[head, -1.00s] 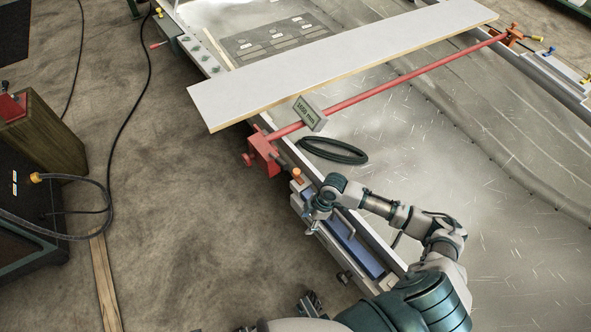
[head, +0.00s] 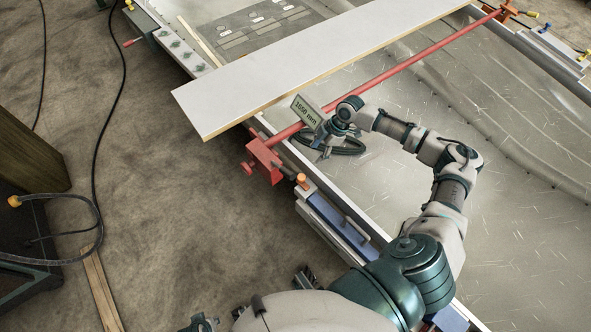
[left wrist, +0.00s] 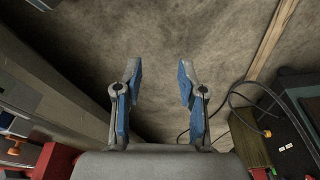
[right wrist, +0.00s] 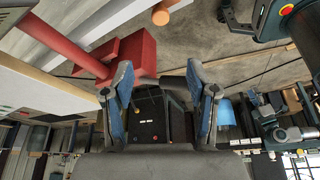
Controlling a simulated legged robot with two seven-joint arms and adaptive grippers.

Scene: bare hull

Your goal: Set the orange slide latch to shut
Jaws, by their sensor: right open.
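An orange knob (head: 302,181), seemingly part of the slide latch, stands on the hull's near-left edge at the end of a blue housing (head: 330,213). I cannot tell the latch's position. The knob also shows at the top of the right wrist view (right wrist: 160,14).
A red bar with a red clamp (head: 264,160) crosses the hull beside the knob. A sign reading 1650 mm (head: 306,111) hangs on it. A white plank (head: 300,70) lies across behind. Cables lie on the left floor.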

